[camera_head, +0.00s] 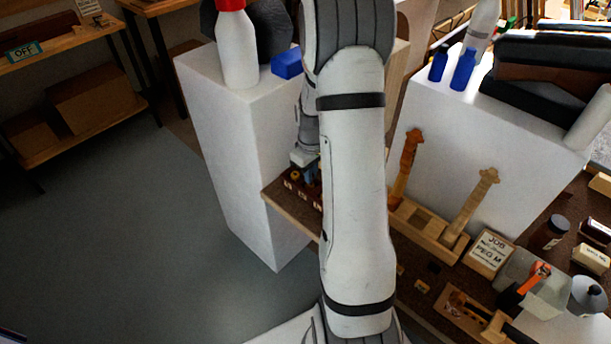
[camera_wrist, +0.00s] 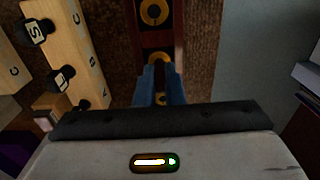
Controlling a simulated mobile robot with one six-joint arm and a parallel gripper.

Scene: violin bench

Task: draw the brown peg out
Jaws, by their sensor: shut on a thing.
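My gripper (camera_wrist: 160,84) shows in the wrist view as two blue fingers close together over a dark red-brown block (camera_wrist: 144,34) with gold rings. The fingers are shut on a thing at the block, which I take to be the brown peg. It is almost wholly hidden between the fingertips, so I cannot tell its colour or how deep it sits. One gold ring (camera_wrist: 154,11) lies ahead of the fingers. In the head view my gripper (camera_head: 310,178) is small and partly hidden behind my arm, low over the block (camera_head: 296,187) at the bench's left end.
Pale wooden blocks with black lettered pegs (camera_wrist: 38,31) stand left of the fingers. A white pedestal (camera_head: 235,140) rises beside the bench's left end. Right of my arm are violin necks (camera_head: 405,165), a job card (camera_head: 489,251) and jars (camera_head: 550,232). My arm hides the bench middle.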

